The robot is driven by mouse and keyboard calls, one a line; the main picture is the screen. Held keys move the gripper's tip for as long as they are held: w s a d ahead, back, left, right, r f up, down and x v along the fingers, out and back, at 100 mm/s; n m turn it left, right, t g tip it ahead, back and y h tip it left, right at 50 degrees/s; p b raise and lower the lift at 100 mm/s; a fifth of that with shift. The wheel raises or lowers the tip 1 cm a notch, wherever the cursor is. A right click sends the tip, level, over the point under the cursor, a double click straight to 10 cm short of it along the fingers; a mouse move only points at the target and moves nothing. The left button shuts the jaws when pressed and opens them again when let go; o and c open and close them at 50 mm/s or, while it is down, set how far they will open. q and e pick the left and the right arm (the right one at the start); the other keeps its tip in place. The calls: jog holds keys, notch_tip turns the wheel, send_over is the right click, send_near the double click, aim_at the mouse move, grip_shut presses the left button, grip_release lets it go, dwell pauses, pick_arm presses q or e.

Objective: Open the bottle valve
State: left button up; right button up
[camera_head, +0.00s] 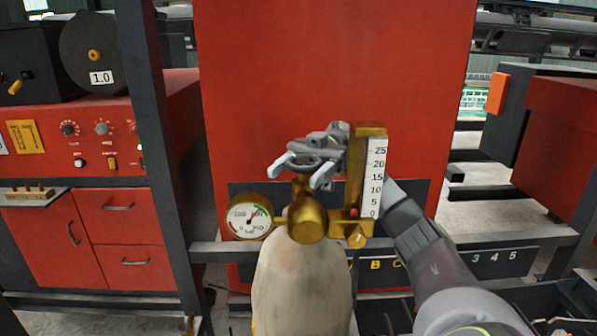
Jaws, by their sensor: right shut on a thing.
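A pale, worn gas bottle (302,290) stands upright at the middle front of the head view. A brass regulator (307,222) sits on its top, with a round pressure gauge (249,219) on the left and an upright flow scale (376,178) on the right. The round bottle valve handwheel (308,163) is at the top of the brass stem. My right gripper (305,176) reaches in from the right behind the flow tube, its fingers shut on the valve handwheel. The flow tube hides part of my right wrist. My left gripper is not in view.
A large red cabinet (330,60) stands close behind the bottle. A dark post (160,150) and a red welding unit with knobs (95,130) are at the left. A grey rail (480,240) runs across behind the bottle.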

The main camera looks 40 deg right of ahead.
aim_at(298, 165)
jog(key=shift+r, duration=0.1)
jog(key=o, duration=1)
jog(key=shift+c, duration=0.2)
jog(key=shift+r+b, duration=0.25)
jog(key=shift+b, duration=0.05)
notch_tip(298, 165, up, 8)
jog(key=b, duration=0.2)
jog(key=shift+f+b, duration=0.25)
jog(key=shift+b, duration=0.15)
jog(key=shift+r, duration=0.95)
